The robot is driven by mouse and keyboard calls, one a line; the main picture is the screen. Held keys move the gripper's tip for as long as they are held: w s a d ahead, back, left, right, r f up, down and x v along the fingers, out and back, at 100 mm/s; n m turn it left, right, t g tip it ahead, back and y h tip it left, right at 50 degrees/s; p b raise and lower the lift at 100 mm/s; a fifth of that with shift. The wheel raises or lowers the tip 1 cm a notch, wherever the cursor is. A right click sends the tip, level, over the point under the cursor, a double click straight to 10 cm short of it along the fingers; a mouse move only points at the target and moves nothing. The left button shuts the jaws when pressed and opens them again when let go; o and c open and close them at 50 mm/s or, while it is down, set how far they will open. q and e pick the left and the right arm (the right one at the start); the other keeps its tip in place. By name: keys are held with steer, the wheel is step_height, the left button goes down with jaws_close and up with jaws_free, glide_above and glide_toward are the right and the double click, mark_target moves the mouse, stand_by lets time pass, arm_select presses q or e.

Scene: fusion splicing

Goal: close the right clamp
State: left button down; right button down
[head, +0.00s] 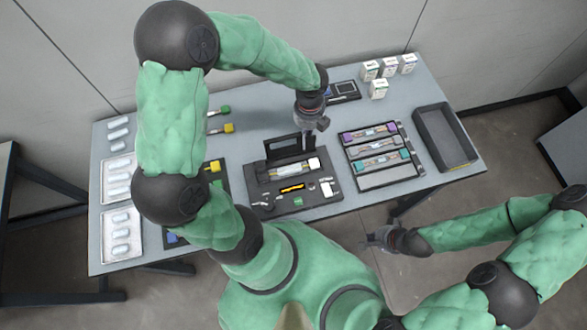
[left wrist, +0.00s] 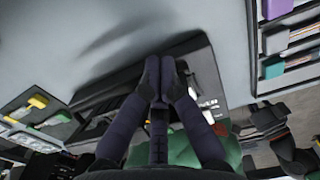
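The fusion splicer (head: 262,190) is a dark unit at the middle of the table, with its dark lid (head: 284,150) standing up at the back. A pale fibre piece (head: 288,172) lies across it, with a white block (head: 314,163) at its right end. I cannot make out whether the right clamp is up or down. My left gripper (head: 316,138) is above the splicer's back right corner. In the left wrist view its fingers (left wrist: 160,75) are together, with nothing seen between them. My right gripper (head: 374,238) is off the table's front edge; its fingers are too small to judge.
A rack (head: 388,178) with purple and teal-ended pieces lies right of the splicer. An empty dark bin (head: 445,138) is at the far right. Small white boxes (head: 378,90) stand at the back. White trays (head: 122,232) line the left side.

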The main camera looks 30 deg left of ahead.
arm_select(q)
steer(key=shift+s+d, duration=1.7)
steer(key=shift+d, duration=0.3)
steer(key=shift+r, duration=0.1)
step_height(320, 180, up, 7)
steer(key=a+p, duration=0.1)
steer(key=p, duration=0.6)
steer(key=shift+w+p, duration=0.35)
steer(key=shift+w, duration=0.05)
